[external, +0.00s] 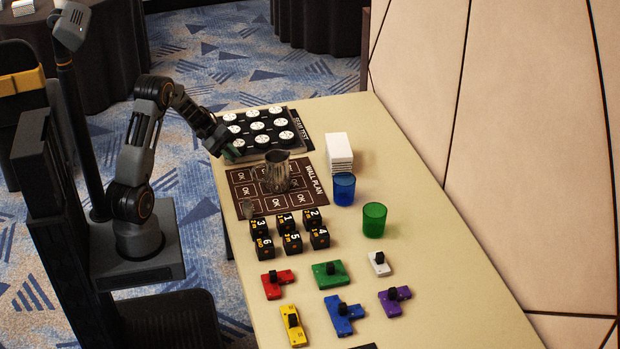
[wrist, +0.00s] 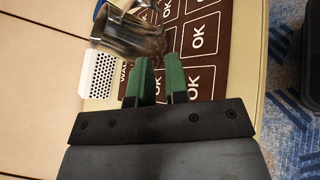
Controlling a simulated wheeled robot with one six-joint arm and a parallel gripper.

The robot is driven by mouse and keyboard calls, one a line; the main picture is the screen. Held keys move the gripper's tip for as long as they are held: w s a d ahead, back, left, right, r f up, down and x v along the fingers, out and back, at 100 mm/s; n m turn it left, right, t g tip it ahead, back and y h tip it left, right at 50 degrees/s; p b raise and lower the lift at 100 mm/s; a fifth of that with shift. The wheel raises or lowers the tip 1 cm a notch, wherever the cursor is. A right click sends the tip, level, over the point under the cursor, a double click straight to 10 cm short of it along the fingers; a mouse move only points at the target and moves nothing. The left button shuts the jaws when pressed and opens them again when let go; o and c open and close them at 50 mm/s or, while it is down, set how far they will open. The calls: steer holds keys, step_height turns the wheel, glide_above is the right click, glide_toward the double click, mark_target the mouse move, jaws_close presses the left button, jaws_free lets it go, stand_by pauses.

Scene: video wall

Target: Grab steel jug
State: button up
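The steel jug (external: 277,172) stands upright on the brown wall-plan mat (external: 243,189) on the table. In the wrist view the jug (wrist: 130,36) is at the top, just beyond the fingertips and a little left of them. My gripper (external: 232,153) is at the left edge of the table, to the left of the jug and a bit farther back. In the wrist view my gripper (wrist: 160,66) has two green fingers with a narrow gap between them, and nothing is held there. Whether the fingertips touch the jug is not clear.
Behind the jug is a black tray (external: 243,139) with several white discs. A white stack (external: 340,152), a blue cup (external: 344,189) and a green cup (external: 374,220) stand to the right. Numbered black cubes (external: 289,231) and coloured blocks (external: 331,275) lie in front.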

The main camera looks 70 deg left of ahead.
mark_target(271, 172)
steer(key=x, duration=1.3)
steer(key=shift+s+d, duration=0.1)
steer(key=shift+d, duration=0.05)
steer(key=shift+c, duration=0.2)
jaws_close()
steer(key=shift+r, duration=0.25)
